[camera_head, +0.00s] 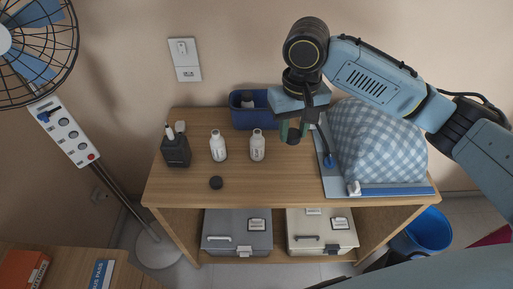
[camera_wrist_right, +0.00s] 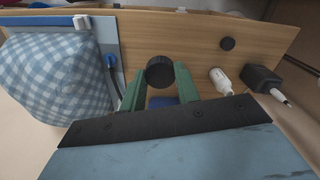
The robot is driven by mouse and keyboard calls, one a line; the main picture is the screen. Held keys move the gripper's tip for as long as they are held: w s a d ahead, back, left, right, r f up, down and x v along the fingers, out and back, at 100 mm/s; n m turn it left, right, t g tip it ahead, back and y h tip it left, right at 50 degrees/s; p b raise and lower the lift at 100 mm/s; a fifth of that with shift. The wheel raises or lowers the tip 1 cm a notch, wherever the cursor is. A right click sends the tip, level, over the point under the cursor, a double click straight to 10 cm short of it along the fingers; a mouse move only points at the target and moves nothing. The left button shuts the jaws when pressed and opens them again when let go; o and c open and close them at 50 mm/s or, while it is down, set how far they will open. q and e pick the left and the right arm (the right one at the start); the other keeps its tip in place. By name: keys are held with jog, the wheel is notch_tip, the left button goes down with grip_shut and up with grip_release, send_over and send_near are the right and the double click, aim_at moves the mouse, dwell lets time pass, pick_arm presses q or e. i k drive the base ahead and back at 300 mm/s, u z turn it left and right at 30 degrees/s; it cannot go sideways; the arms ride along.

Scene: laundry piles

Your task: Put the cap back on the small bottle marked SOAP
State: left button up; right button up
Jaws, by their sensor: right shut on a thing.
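My right gripper (camera_head: 292,130) is shut on a round black cap (camera_wrist_right: 159,72), held between its green fingers above the table, right of the bottles. Two small white bottles with bare white necks, a left one (camera_head: 218,146) and a right one (camera_head: 257,146), stand upright on the table; their labels are too small to read. Only one white bottle (camera_wrist_right: 221,80) shows in the right wrist view. A second black cap (camera_head: 216,182) lies on the table in front of the left bottle. My left gripper is not in view.
A blue bin (camera_head: 243,121) holding a bottle is behind. A blue checked cloth heap (camera_head: 375,140) lies on a board at the right. The table's (camera_head: 270,187) front middle is clear.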

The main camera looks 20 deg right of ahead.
aim_at(258, 141)
jog(key=u, duration=1.35)
jog(key=k, duration=0.95)
jog(key=z, duration=1.3)
jog(key=i, duration=0.5)
